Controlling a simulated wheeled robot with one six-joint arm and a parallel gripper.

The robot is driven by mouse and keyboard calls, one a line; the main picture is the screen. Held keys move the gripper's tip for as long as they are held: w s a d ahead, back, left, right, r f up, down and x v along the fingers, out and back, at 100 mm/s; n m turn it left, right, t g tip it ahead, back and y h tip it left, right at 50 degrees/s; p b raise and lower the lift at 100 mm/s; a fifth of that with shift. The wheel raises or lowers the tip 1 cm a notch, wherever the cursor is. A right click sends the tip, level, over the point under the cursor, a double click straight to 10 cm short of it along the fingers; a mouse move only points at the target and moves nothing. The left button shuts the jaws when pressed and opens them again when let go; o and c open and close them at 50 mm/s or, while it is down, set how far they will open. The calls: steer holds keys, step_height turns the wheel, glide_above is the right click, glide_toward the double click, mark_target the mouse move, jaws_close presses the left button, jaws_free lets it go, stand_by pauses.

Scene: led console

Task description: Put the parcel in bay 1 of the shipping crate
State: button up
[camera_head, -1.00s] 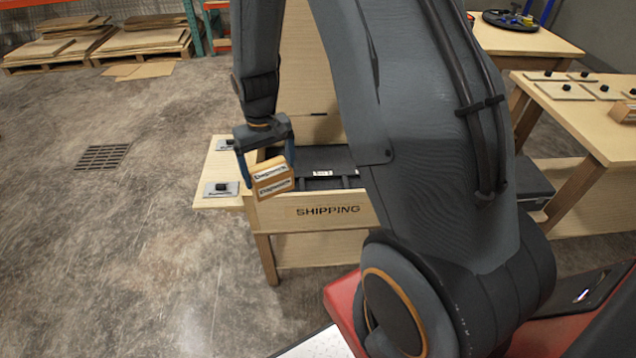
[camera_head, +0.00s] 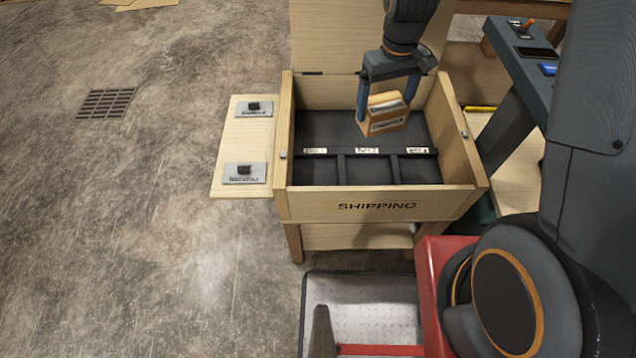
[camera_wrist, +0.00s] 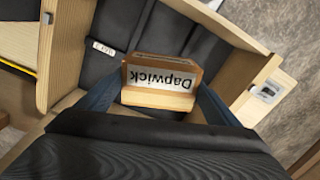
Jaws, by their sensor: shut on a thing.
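My gripper (camera_head: 388,104) is shut on the parcel (camera_head: 386,115), a small tan box with a white label. It hangs over the open shipping crate (camera_head: 376,206), above the black lining near the back wall. In the wrist view the parcel (camera_wrist: 163,80) sits between the two fingers and its label reads "Dapwick". The crate's front part has three black bays behind a divider with small white tags. The left bay (camera_head: 314,171), middle bay (camera_head: 367,170) and right bay (camera_head: 420,170) look empty. The tag numbers are too small to read surely.
The crate's raised lid (camera_head: 345,40) stands behind it. A side shelf (camera_head: 232,150) on the left carries two switch plates. A grey console (camera_head: 525,60) stands on the right. The floor at left is clear, with a drain grate (camera_head: 106,103).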

steer(key=s+a+f+n+b, duration=0.2)
steer(key=a+f+n+b, duration=0.5)
steer(key=a+b, duration=0.1)
steer(key=s+a+f+n+b, duration=0.3)
steer(key=a+f+n+b, duration=0.4)
steer(key=a+b, duration=0.2)
steer(key=shift+w+d+f+b, duration=0.1)
steer(key=shift+f+b, duration=0.1)
steer(key=shift+f, duration=2.15)
steer(key=shift+w+d+f+b, duration=0.1)
steer(key=shift+f+b, duration=0.1)
steer(key=shift+f, duration=2.15)
steer(key=shift+f, duration=0.15)
steer(key=o, duration=1.2)
steer(key=shift+c, duration=0.2)
step_height(320, 180, up, 12)
steer(key=p, duration=0.1)
steer(key=shift+r, duration=0.2)
